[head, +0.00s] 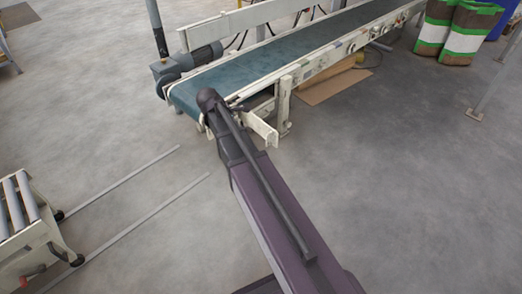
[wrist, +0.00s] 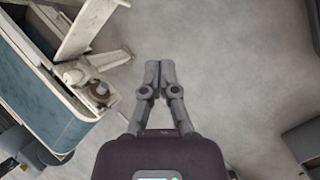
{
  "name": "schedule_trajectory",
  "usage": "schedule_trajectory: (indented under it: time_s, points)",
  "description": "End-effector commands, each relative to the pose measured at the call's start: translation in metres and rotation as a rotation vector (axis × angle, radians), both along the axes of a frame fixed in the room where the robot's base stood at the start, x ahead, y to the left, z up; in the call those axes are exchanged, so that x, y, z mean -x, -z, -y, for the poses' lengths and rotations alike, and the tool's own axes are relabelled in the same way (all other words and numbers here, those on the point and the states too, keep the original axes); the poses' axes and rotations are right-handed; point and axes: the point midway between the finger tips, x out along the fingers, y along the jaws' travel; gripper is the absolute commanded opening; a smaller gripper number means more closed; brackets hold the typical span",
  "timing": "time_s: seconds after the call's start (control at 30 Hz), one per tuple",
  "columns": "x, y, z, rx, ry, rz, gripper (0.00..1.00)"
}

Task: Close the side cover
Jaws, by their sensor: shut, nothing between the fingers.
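The conveyor (head: 270,62) has a teal belt and a white side frame. A white panel, apparently the side cover (head: 262,130), juts out from the frame near the belt's near end, so it looks open. In the wrist view, the side cover (wrist: 88,24) stands out from the frame at upper left, with a rusty round part (wrist: 98,90) exposed by its base. My gripper (wrist: 160,66) is shut and empty over bare floor, to the right of the cover and apart from it. In the head view the gripper is hidden behind my arm.
A grey motor (head: 188,62) sits at the belt's near end. A roller table (head: 28,222) stands at left beside floor rails (head: 130,182). Stacked bags (head: 455,32) and a metal post (head: 490,80) are at upper right. The floor right of my arm is clear.

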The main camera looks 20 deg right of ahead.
Motion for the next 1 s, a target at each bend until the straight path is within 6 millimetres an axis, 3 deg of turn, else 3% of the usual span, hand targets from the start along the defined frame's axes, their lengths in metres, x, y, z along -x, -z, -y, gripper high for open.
schedule_trajectory:
  time_s: [0.03,0.6,0.8,1.0]
  points:
    - [-0.008,0.02,0.002,0.015,-0.025,-0.012,0.0]
    - [-0.061,0.113,0.024,0.191,-0.311,-0.202,0.0]
    - [-0.076,0.135,0.029,0.24,-0.386,-0.264,0.0]
    - [-0.082,0.144,0.032,0.265,-0.424,-0.298,0.0]
